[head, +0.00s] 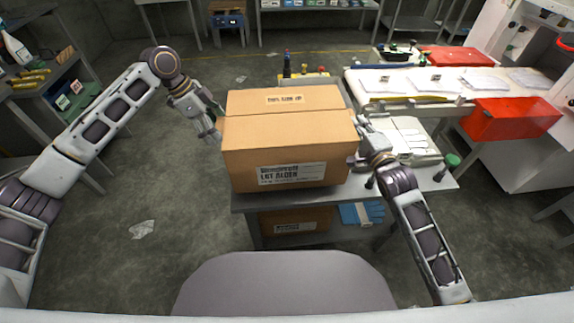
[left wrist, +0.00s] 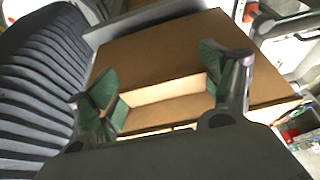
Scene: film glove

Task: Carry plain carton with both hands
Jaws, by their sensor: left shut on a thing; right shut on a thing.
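The plain brown carton (head: 285,130), with a white printed label on its front, is upright in the middle of the head view. It is over the grey table (head: 340,208); whether its base touches the table is unclear. My left gripper (head: 217,128) is shut on the carton's left side and my right gripper (head: 357,146) on its right side. In the left wrist view, the left gripper's green-padded fingers (left wrist: 165,95) are at the carton's side wall (left wrist: 160,55), by a light slot in it. The right fingertips are mostly hidden.
A second carton (head: 296,222) and a blue item (head: 362,213) are on the shelf below. A white-topped bench with red bins (head: 508,118) stands at the right. Shelves (head: 60,85) stand at the far left. The floor (head: 150,200) on the left is mostly clear.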

